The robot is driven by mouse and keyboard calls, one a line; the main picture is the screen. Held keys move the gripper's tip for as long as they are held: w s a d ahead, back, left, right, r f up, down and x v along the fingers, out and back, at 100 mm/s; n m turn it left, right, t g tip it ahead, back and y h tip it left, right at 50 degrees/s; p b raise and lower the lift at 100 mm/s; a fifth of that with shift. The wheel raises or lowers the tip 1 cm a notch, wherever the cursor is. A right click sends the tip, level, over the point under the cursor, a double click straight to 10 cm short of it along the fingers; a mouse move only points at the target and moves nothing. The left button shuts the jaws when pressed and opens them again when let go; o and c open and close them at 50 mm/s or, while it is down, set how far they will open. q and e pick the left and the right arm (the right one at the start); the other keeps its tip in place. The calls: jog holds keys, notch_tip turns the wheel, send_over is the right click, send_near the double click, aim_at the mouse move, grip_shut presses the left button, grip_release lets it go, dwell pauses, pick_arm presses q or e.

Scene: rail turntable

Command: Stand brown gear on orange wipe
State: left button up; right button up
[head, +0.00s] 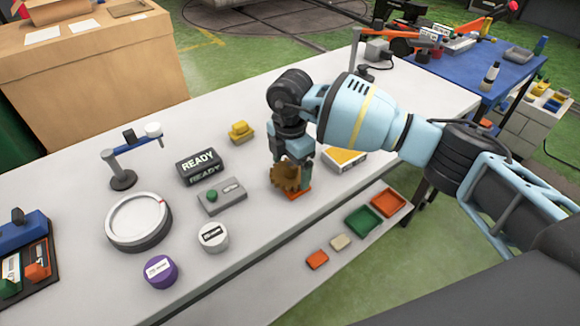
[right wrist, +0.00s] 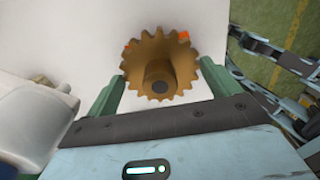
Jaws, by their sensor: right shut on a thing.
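The brown gear (head: 284,177) is in the grasp of my right gripper (head: 294,163), low over the white table. In the right wrist view the gear (right wrist: 155,52) shows its toothed face and hub between the green fingers of my right gripper (right wrist: 160,85). The orange wipe (head: 298,192) shows as a small patch under and beside the gear; most of it is hidden. Bits of orange (right wrist: 184,37) also show past the gear's rim in the right wrist view. I cannot tell whether the gear touches the wipe. My left gripper is out of view.
A white and yellow box (head: 345,157) stands close right of the gripper. Green (head: 363,221) and red (head: 389,202) trays lie at the near right edge.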

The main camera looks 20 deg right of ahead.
aim_at(290, 164)
jog(key=shift+f, duration=0.3)
jog(key=o, duration=1.1)
jog(key=shift+f, duration=0.2)
notch_tip(290, 164, up, 12)
jog(key=shift+r+p, duration=0.15)
jog(key=shift+p, duration=0.15)
